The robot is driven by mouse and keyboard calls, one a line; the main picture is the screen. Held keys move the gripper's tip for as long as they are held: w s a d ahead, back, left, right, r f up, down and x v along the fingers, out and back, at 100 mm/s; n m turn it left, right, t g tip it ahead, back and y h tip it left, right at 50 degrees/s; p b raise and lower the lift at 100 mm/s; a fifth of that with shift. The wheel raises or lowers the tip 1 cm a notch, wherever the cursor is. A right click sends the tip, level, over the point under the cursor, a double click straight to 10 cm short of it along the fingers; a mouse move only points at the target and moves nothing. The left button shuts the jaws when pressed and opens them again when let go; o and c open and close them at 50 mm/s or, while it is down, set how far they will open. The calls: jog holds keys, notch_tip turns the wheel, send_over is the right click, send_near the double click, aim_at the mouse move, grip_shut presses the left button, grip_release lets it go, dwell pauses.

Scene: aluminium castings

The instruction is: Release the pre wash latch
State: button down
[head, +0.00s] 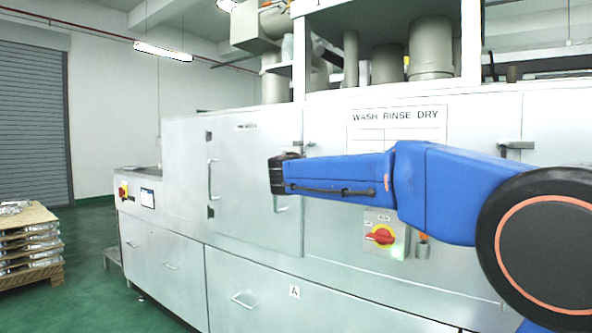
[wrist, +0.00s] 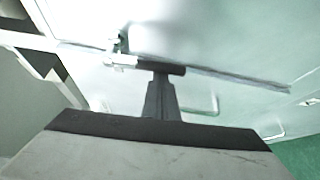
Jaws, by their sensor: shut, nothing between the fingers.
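The pre wash door (head: 240,190) is a pale metal panel with a small label near its top, and it looks closed. Its latch (head: 303,144) is a small metal fitting at the door's upper right edge, partly hidden by my gripper (head: 277,174). In the wrist view the latch (wrist: 121,61) is bright metal, with a dark bar (wrist: 172,68) extending to its right. My gripper (wrist: 160,95) is shut and empty, its fingertips at this bar. I cannot tell whether they touch it.
A door handle (head: 210,180) stands out on the left. A red and yellow switch (head: 380,236) is below my arm. Another latch (head: 517,146) is at the right. A pallet stack (head: 28,245) stands at the far left; green floor (head: 95,290) is open in front of it.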

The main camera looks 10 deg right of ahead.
jog(key=shift+s+d, duration=0.1)
jog(key=s+d+r+n+g+h, duration=0.3)
jog(key=s+d+r+n+g, duration=0.2)
jog(key=n, duration=0.5)
jog(key=shift+s+d+r+n+g, duration=0.2)
jog(key=shift+s+r+n+g, duration=0.15)
jog(key=shift+r+g, duration=1.1)
jog(key=shift+f, duration=0.15)
